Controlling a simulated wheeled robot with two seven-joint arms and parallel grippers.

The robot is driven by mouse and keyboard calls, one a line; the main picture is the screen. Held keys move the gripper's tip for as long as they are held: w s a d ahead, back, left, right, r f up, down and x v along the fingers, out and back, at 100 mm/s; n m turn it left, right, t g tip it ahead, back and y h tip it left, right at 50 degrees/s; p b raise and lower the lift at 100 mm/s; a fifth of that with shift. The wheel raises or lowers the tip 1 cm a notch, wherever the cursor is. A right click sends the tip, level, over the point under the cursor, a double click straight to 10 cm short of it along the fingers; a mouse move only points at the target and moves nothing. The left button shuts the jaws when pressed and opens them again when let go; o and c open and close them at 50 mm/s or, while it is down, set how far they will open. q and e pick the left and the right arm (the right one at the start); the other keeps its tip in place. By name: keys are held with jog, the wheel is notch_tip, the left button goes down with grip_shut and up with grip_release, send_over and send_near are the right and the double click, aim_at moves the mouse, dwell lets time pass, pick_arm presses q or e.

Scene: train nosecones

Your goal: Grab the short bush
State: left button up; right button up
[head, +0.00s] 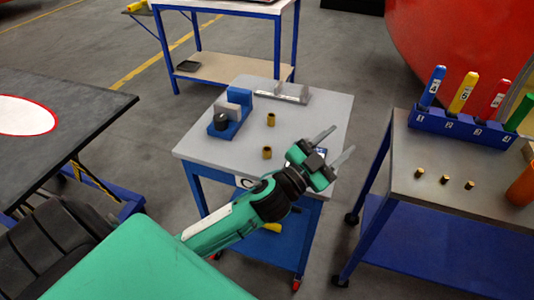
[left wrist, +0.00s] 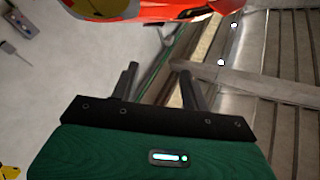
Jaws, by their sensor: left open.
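Two small brass bushes stand upright on the grey top of the blue cart (head: 325,110) in the head view. The nearer bush (head: 267,152) looks slightly shorter than the farther bush (head: 271,119). Several similar brass pieces, one of them here (head: 445,183), stand on the right cart. My left gripper (head: 341,142) is open and empty. It is above the right part of the middle cart, to the right of both bushes. Its parted fingers show in the left wrist view (left wrist: 157,82), with no bush there. My right gripper is not in view.
A blue fixture with a dark round part (head: 221,122) and a grey metal bracket (head: 292,92) stand on the middle cart. A blue rack (head: 455,130) with coloured numbered handles and an orange cup (head: 522,186) are on the right cart (head: 475,207). A dark table (head: 85,115) stands left.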

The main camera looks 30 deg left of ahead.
pick_arm(q)
jog(key=d+r+m+g+h, duration=0.5)
jog(key=d+m+g+h, duration=0.3)
jog(key=m+h, duration=0.45)
jog(key=m+g+y, duration=0.5)
jog(key=g+y, duration=0.7)
jog(key=y, duration=0.8)
send_near(267, 157)
jog(key=shift+w+a+f+h+p, duration=0.15)
jog(key=shift+f+p, duration=0.15)
jog(key=shift+f, duration=0.25)
jog(key=shift+w+a+f+h+p, duration=0.1)
jog(key=shift+f+p, duration=0.2)
jog(key=shift+f, duration=0.25)
jog(key=f, duration=0.1)
jog(key=f+p, duration=0.1)
jog(key=f, duration=0.2)
jog(key=shift+w+a+f+p, duration=0.1)
jog(key=shift+a+f+p, duration=0.15)
jog(key=shift+f+p, duration=0.15)
jog(key=shift+f, duration=0.35)
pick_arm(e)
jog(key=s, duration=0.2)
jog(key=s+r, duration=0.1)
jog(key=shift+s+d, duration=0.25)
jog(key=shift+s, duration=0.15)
